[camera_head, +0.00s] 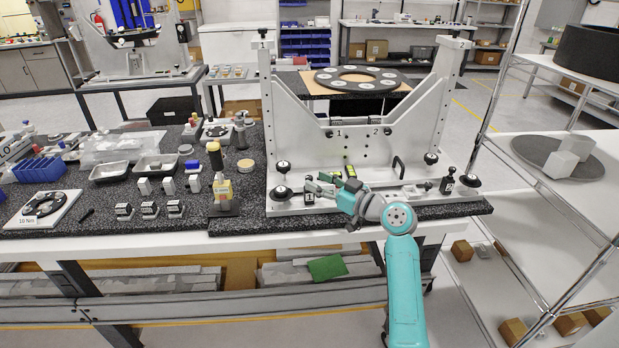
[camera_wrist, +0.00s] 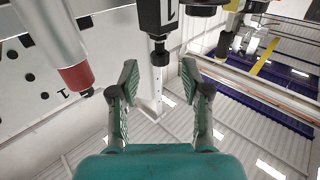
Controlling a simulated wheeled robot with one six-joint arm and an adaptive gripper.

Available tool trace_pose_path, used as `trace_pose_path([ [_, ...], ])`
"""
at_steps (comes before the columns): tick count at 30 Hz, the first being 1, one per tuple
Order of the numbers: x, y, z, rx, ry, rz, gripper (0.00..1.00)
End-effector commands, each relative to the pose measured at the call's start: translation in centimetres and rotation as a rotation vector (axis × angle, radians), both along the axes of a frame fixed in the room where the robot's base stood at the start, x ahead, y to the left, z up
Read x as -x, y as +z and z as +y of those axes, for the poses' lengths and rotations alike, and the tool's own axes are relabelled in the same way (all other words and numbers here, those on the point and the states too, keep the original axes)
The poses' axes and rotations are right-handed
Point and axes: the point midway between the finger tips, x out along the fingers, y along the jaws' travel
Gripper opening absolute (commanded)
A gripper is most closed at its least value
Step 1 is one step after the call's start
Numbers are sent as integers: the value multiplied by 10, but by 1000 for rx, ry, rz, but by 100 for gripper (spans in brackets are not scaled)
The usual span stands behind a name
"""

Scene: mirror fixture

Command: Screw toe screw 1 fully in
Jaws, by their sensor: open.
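The mirror fixture (camera_head: 350,150) is a large pale frame with tall side posts, standing on the dark bench. A small black block (camera_head: 309,197) stands at its front left foot. In the wrist view the black block (camera_wrist: 157,14) carries a white "1", and toe screw 1 (camera_wrist: 160,54), a thin shaft with a black knob, sticks out from it. My gripper (camera_wrist: 161,76) is open, with one finger on each side of the knob's line and visible space between. In the head view my gripper (camera_head: 322,186) is beside the block, and the screw is too small to make out.
A red-tipped grey cylinder (camera_wrist: 75,75) is close to my left finger in the wrist view. A second black block (camera_head: 447,183) is at the fixture's right foot. A wire rack (camera_head: 500,80) is at right.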

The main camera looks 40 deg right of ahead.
Motion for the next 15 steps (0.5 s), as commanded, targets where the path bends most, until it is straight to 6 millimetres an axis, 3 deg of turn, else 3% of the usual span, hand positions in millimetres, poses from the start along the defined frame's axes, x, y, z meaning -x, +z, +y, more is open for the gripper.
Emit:
trace_pose_path([
  [6,-27,1,5,0,0,-1,47],
  [15,-36,0,7,0,-1,0,47],
])
